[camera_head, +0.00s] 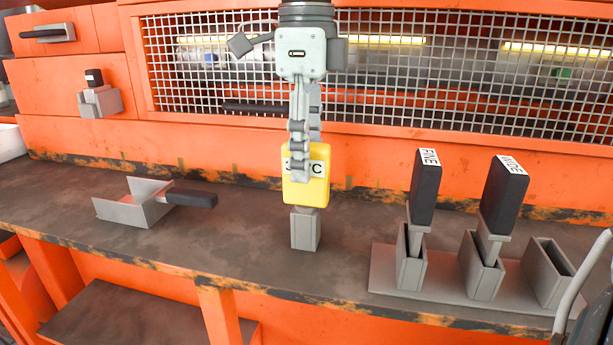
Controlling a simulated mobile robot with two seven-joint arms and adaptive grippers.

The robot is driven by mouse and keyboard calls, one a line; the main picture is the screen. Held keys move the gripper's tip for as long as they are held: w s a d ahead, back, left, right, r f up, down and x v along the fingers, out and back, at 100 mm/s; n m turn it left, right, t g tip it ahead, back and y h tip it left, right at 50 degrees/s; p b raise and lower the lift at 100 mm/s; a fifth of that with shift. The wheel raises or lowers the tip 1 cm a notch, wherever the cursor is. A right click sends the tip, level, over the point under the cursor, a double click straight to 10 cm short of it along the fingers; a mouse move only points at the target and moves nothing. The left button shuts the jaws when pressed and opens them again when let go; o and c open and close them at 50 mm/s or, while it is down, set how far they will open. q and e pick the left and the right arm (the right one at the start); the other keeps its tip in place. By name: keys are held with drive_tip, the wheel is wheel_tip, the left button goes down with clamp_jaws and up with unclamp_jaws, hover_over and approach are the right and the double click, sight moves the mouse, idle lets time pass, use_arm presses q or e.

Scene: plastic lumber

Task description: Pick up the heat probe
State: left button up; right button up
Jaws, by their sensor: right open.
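The heat probe (318,187) appears to be the yellow block with a white label, partly readable as "3" and "C". It stands upright above a small grey holder (305,232) on the bench. My right gripper (303,160) comes down from the top centre and is open. One finger lies in front of the probe's upper part and covers the middle of the label. The other finger is mostly hidden behind. I cannot tell whether the fingers touch the probe. My left gripper is not in view.
Two black-handled tools, labelled "FINE" (425,185) and "WIDE" (503,196), stand in a grey rack (390,270) at right, beside an empty slot (548,272). An orange wall with wire mesh (420,85) rises behind the bench.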

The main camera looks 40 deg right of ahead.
drive_tip(key=shift+f, duration=0.75)
drive_tip(key=shift+c, duration=0.6)
clamp_jaws()
